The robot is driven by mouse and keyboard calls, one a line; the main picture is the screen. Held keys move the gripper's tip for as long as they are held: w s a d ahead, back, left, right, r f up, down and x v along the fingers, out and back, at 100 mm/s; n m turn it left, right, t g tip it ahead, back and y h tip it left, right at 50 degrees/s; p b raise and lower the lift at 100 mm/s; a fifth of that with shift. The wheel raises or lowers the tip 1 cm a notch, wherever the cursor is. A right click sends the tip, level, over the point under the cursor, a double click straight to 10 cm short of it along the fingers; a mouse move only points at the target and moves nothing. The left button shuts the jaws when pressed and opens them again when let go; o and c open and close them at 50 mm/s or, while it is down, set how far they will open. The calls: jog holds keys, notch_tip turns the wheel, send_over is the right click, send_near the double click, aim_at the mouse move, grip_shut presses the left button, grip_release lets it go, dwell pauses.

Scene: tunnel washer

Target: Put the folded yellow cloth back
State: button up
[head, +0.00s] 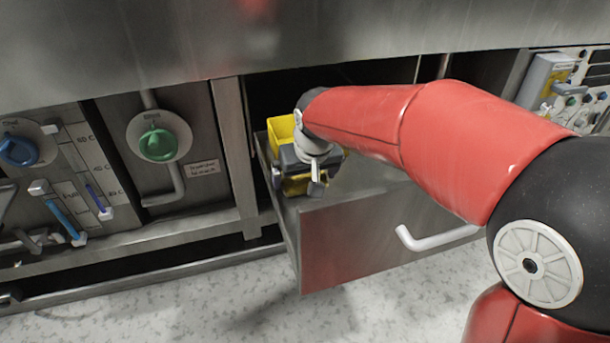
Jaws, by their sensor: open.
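My gripper (298,178) is low inside the open drawer (375,240), at its left end. Its jaws are open, with pale fingers to either side of a yellow patch (297,187). This patch may be the folded yellow cloth, but the gripper covers much of it and I cannot tell whether they touch. More yellow (281,128) shows just behind the gripper, with an upright, box-like edge. A little yellow also shows to the right of the gripper. I cannot tell whether these are one thing.
The drawer is pulled out and has a white handle (437,239) on its front. Left of it is a panel with a green knob (157,144), a blue knob (18,150) and levers. A control panel (590,90) is at the right. The speckled floor in front is clear.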

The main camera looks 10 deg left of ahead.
jog(key=p+v, duration=0.1)
jog(key=v, duration=1)
jog(key=shift+r+p, duration=0.15)
jog(key=shift+p, duration=0.25)
